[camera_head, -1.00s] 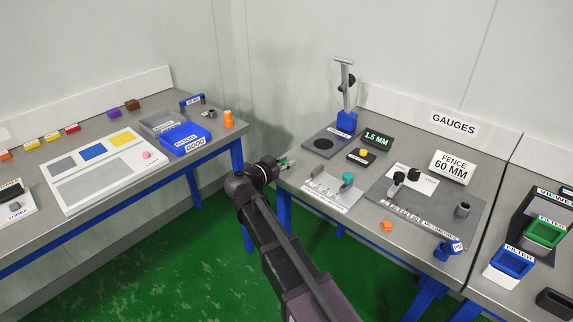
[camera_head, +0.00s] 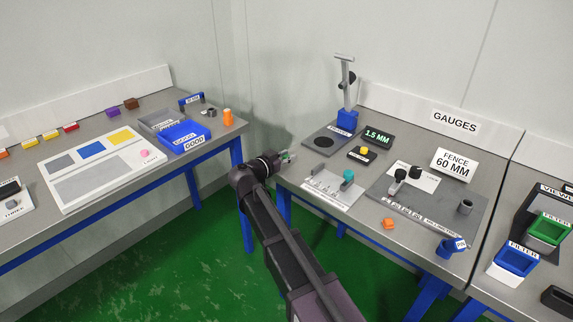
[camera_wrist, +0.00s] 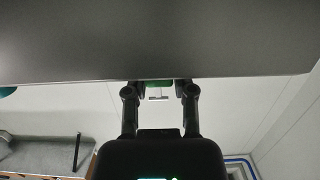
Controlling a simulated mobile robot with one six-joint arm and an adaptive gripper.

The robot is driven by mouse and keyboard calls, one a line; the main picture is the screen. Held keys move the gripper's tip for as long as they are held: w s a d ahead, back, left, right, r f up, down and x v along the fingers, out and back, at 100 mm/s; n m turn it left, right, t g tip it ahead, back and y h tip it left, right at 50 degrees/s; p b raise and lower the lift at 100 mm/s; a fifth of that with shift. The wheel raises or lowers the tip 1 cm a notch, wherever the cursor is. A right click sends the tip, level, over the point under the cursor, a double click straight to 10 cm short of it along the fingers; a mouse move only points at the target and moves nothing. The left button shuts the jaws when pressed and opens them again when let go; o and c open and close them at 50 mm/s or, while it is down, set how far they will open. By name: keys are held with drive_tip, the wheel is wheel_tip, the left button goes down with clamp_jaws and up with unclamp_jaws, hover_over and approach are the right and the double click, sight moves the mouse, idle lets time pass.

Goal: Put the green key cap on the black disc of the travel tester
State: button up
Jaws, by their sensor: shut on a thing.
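The travel tester stands at the back left of the right-hand table, with a grey base plate (camera_head: 318,152), a blue foot (camera_head: 347,119) and an upright lever. The black disc (camera_head: 323,142) lies bare on its plate. My gripper (camera_head: 286,158) is at the left edge of this table, left of the disc and apart from it. It is shut on the green key cap (camera_head: 284,160), which shows only as a small green patch. In the wrist view the green key cap (camera_wrist: 158,84) sits between the fingertips, partly hidden by them, close to a grey surface.
A 1.5 MM display (camera_head: 377,136) and a yellow button (camera_head: 364,151) stand right of the tester. A gap separates this table from the left table (camera_head: 100,125).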

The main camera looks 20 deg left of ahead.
drive_tip(key=shift+f+b, duration=0.6)
drive_tip(key=shift+f, duration=0.3)
drive_tip(key=shift+f, duration=0.15)
drive_tip(key=o, duration=0.7)
drive_tip(key=shift+o, duration=0.2)
drive_tip(key=p+v, duration=0.1)
drive_tip(key=v, duration=1.3)
drive_tip(key=shift+p, duration=0.4)
drive_tip(key=shift+f, duration=0.1)
